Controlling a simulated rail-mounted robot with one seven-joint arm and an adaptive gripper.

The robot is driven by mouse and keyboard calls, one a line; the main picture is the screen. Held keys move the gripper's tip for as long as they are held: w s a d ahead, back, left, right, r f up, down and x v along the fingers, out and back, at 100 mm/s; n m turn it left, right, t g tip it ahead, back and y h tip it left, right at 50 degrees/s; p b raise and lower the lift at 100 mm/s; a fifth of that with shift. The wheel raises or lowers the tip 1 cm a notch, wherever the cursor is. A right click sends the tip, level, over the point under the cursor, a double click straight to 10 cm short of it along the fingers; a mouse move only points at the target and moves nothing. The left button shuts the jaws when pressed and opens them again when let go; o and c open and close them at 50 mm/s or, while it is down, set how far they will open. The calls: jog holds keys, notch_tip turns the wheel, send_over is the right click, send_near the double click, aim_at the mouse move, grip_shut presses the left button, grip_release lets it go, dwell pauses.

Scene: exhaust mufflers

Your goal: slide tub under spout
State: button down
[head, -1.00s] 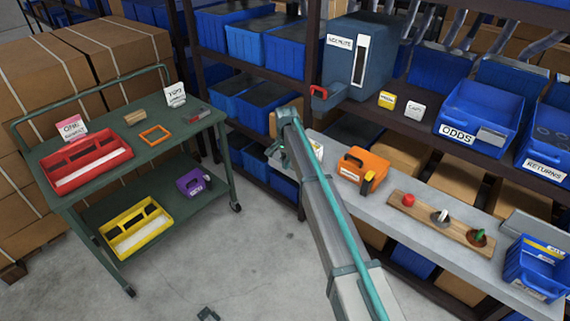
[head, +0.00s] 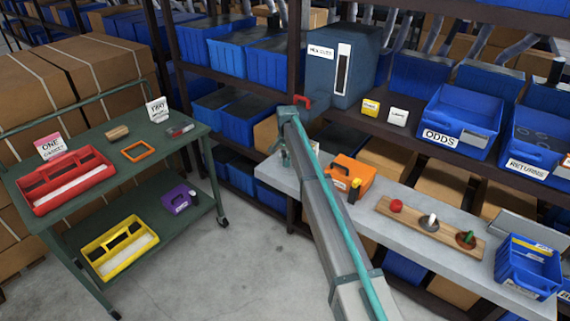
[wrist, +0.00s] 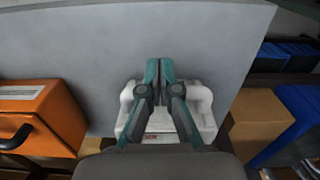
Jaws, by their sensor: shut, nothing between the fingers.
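A white tub-like piece (wrist: 203,103) with rounded side grips and a small red-marked label shows in the wrist view, directly beneath my gripper's fingers. My gripper (wrist: 159,70) is shut and empty, over the tub; whether it touches is unclear. In the head view my gripper (head: 286,157) points down at the left end of the grey bench (head: 385,215), and my arm hides most of the tub. A blue-grey dispenser (head: 368,68) with a label, a pale vertical window and a red handle (head: 303,103) stands on the shelf above. I cannot make out its spout.
An orange box (head: 350,174) with a black handle sits right of my gripper on the bench. Further right are a wooden board (head: 420,232) with knobs and a blue bin (head: 528,268). A green cart (head: 85,165) stands at left, with clear floor between.

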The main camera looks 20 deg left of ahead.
jog(key=shift+s, duration=0.1)
jog(key=s, duration=0.2)
jog(key=s+a, duration=0.1)
jog(key=s, duration=0.1)
jog(key=shift+s, duration=0.15)
notch_tip(320, 180, up, 10)
jog(key=b, duration=0.3)
jog(key=s+d+f+n+g+p, duration=0.1)
jog(key=s+d+f+n+p, duration=0.15)
jog(key=s+d+f, duration=1.25)
jog(key=s+d+f+n+g+p, duration=0.15)
jog(key=s+d+f+n, duration=0.25)
jog(key=s+d+f, duration=1.05)
jog(key=s+d+f+m+g+p, duration=0.1)
jog(key=s+d+f, duration=0.1)
jog(key=s+d, duration=0.4)
jog(key=s+d+f+m+g+p, duration=0.1)
jog(key=s+d, duration=0.6)
jog(key=s, duration=1)
jog(key=s+d+f+m+g+p, duration=0.1)
jog(key=s+d+f+g+p, duration=0.1)
jog(key=s+d, duration=0.5)
jog(key=s+f+p, duration=0.1)
jog(key=s+f, duration=0.1)
jog(key=s, duration=0.3)
jog(key=shift+f, duration=0.2)
